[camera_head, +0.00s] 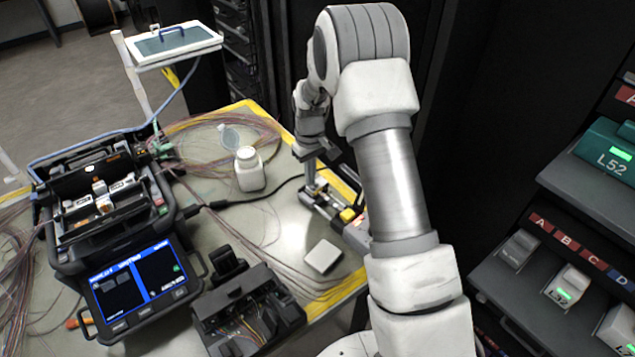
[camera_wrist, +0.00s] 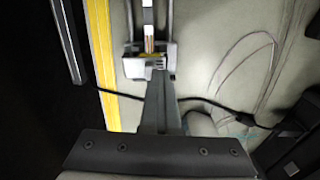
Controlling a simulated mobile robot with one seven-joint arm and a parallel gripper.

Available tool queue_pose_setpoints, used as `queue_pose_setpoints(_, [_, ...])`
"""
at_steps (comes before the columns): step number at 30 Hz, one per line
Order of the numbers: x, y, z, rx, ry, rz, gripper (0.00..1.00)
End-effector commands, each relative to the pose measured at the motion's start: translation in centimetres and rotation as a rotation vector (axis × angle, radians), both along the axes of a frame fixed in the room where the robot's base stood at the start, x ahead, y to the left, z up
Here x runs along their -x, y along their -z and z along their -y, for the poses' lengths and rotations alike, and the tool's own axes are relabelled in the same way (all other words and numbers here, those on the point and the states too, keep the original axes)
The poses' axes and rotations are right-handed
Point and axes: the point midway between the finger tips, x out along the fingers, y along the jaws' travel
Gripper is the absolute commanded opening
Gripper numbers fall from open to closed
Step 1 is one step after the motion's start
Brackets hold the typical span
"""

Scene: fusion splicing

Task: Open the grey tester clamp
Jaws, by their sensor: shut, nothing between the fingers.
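The tester (camera_head: 346,216) is a small device with yellow and red parts at the right edge of the bench, partly hidden behind my arm. Its grey clamp end shows at the top of the wrist view (camera_wrist: 135,68). My gripper (camera_head: 316,187) points down at the clamp end of the tester. In the wrist view my gripper (camera_wrist: 158,78) is shut and empty, its fingertips at the near edge of the clamp. I cannot tell whether they touch it, or whether the clamp is open or closed.
A fusion splicer (camera_head: 135,290) with a lit screen stands at the left. A white bottle (camera_head: 249,170), a small pale box (camera_head: 323,256) and a black fibre tray (camera_head: 247,312) are on the bench. A dark cable runs to the tester. Racks (camera_head: 545,265) stand at the right.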

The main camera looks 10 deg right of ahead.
Motion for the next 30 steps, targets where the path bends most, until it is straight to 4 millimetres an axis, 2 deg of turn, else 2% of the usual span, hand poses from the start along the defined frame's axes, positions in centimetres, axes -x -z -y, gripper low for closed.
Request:
queue_pose_setpoints(1, [0.5,1.5,0.4,0.003,0.002,-0.015,0.00])
queue_pose_setpoints(3, [0.4,1.4,0.5,0.003,0.002,-0.016,0.00])
queue_pose_setpoints(20, [0.1,-0.1,1.6,0.012,0.006,-0.012,0.00])
queue_pose_setpoints(30, [0.0,-0.4,1.4,0.010,0.005,-0.012,0.00])
